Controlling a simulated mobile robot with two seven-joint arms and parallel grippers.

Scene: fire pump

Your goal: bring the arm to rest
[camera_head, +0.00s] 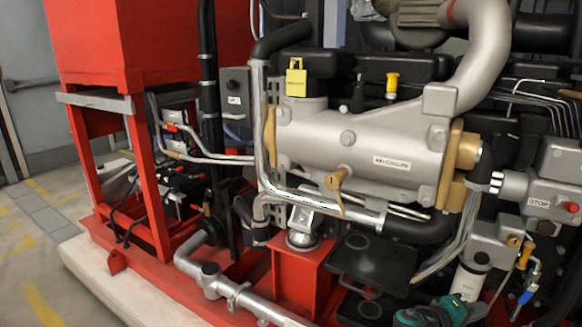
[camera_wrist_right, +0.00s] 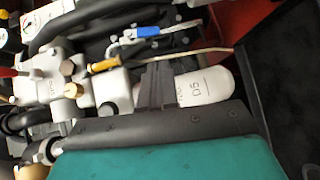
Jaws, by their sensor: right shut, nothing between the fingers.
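My right gripper (camera_head: 455,300) is at the bottom right of the head view, its teal and black body partly cut off by the lower edge. It is just in front of the white cylinder (camera_head: 468,281) under the grey valve block. In the right wrist view the dark fingers (camera_wrist_right: 157,72) are closed together with nothing held. They overlap the white cylinder, marked D5 (camera_wrist_right: 203,87), in the picture; I cannot tell whether they touch it. My left gripper is not in view.
The grey engine cylinder (camera_head: 350,145) and its pipes fill the middle. A blue-handled valve (camera_head: 526,297) is right of the gripper. A black tray (camera_head: 370,262) is to its left. A grey STOP box (camera_head: 548,200) stands above right. Open floor (camera_head: 30,240) shows at far left.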

